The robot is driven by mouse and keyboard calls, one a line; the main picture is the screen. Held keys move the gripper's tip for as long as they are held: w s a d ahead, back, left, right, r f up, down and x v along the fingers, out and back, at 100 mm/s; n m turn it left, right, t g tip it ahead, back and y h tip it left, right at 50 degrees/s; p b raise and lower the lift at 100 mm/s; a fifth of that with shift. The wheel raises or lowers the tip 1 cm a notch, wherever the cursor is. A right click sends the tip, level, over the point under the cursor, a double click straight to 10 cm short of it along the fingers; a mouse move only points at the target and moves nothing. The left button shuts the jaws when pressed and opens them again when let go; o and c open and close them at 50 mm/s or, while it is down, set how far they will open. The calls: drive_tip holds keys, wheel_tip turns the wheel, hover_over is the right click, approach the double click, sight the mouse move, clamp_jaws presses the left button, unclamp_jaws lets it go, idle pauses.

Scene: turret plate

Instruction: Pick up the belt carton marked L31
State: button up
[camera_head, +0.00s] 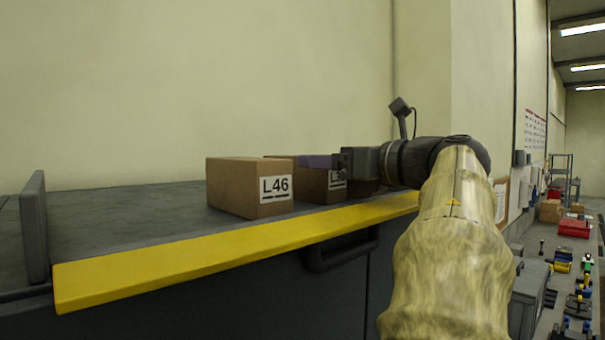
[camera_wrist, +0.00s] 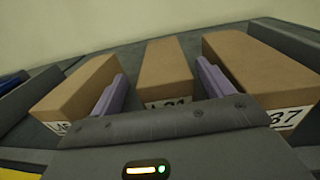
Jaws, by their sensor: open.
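Three brown cartons stand in a row in the wrist view. The middle carton (camera_wrist: 166,68) lies between my two purple fingers, and its label is mostly hidden by my gripper's body. In the head view this carton (camera_head: 312,187) has a label starting "L3"; the rest is covered. My gripper (camera_wrist: 160,88) is open, one finger on each side of the middle carton; I cannot tell whether they touch it. My gripper also shows in the head view (camera_head: 318,162), at the tops of the cartons.
The carton marked L46 (camera_head: 232,187) stands to the left. The right carton (camera_wrist: 258,65) has a label ending in "37". The cartons stand on a grey belt (camera_head: 120,212) with a yellow front edge (camera_head: 230,244). A grey upright plate (camera_head: 34,228) is at the left.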

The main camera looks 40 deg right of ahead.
drive_tip(key=w+p, duration=0.2)
drive_tip(key=w, duration=0.2)
drive_tip(key=shift+w+a, duration=0.15)
drive_tip(key=shift+w, duration=0.05)
drive_tip(key=shift+s, duration=0.2)
drive_tip(key=shift+w+f, duration=0.1)
drive_tip(key=shift+c, duration=0.4)
drive_tip(key=c, duration=1.2)
drive_tip(key=shift+r, duration=0.25)
